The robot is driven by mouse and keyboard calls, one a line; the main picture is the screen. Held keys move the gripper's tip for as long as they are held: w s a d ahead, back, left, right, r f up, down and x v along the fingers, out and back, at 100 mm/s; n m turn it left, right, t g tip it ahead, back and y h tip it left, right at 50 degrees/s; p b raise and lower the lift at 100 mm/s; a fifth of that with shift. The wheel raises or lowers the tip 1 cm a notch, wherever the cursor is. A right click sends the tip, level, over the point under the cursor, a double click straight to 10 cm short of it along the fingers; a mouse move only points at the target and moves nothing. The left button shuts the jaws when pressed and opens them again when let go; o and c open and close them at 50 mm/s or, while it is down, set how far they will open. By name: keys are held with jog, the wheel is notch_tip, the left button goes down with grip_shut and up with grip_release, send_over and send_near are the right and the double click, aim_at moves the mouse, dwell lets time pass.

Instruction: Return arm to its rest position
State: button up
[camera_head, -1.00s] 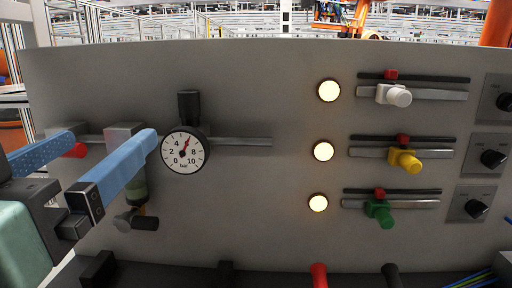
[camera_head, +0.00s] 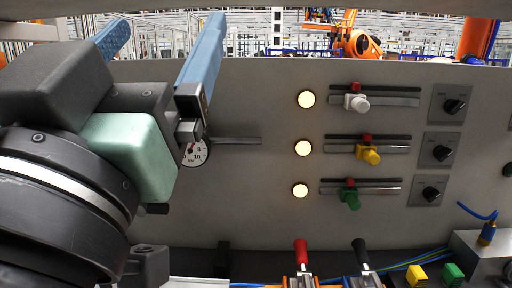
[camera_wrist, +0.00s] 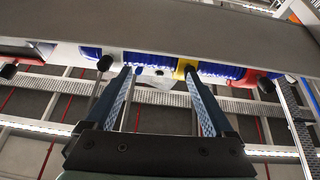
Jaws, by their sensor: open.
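My gripper (camera_head: 168,26) is at the upper left of the head view, its two blue fingers pointing up, apart and empty. In the wrist view my gripper (camera_wrist: 158,72) shows both fingers spread with nothing between them. My arm's dark wrist fills the left side of the head view. It hides the left part of the grey panel (camera_head: 275,225) and most of the pressure gauge (camera_head: 197,154).
Three lit round lamps, with the middle one (camera_head: 302,148), stand beside white, yellow (camera_head: 369,154) and green sliders. Black knobs (camera_head: 440,153) are to their right. Red (camera_head: 300,250) and black levers stand below. Wrist view: blue coiled hoses (camera_wrist: 222,72) run beneath a grey beam (camera_wrist: 200,30).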

jog(key=s+d+r+t+y+p, duration=0.1)
jog(key=d+r+t+p, duration=0.2)
jog(key=d+r, duration=0.4)
jog(key=shift+s+n+t+y+p, duration=0.15)
jog(key=shift+n+t+y+p, duration=0.2)
jog(key=shift+p, duration=0.45)
jog(key=shift+r, duration=0.1)
dwell(2.1)
